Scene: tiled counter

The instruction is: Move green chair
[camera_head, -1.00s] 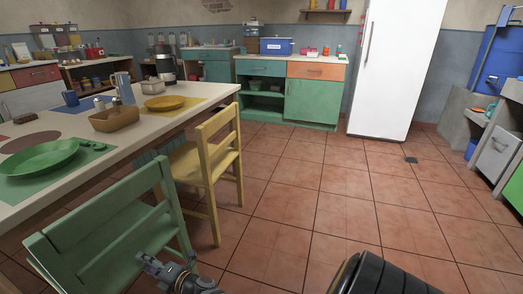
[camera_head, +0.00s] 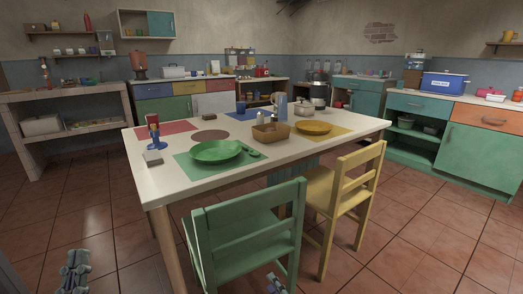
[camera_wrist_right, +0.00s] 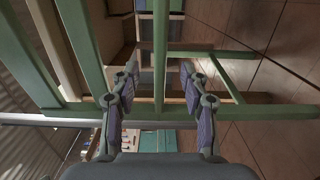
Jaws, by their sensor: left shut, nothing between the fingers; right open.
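The green chair (camera_head: 250,225) stands at the near side of the table, in the lower middle of the head view, its backrest towards me. My right gripper (camera_head: 277,284) is low at the chair's right side, partly cut off by the bottom edge. In the right wrist view the right gripper (camera_wrist_right: 159,74) is open. A green chair bar (camera_wrist_right: 160,50) shows between its fingers; I cannot tell how deep it lies between them. More green chair bars (camera_wrist_right: 85,50) show to the left. My left gripper (camera_head: 75,270) is at the lower left, shut and empty, away from the chair.
A yellow chair (camera_head: 340,195) stands close on the green chair's right. The white table (camera_head: 150,180) behind it carries a green plate (camera_head: 215,151), a basket (camera_head: 270,133) and a yellow plate (camera_head: 314,128). Tiled floor (camera_head: 425,250) is clear to the right.

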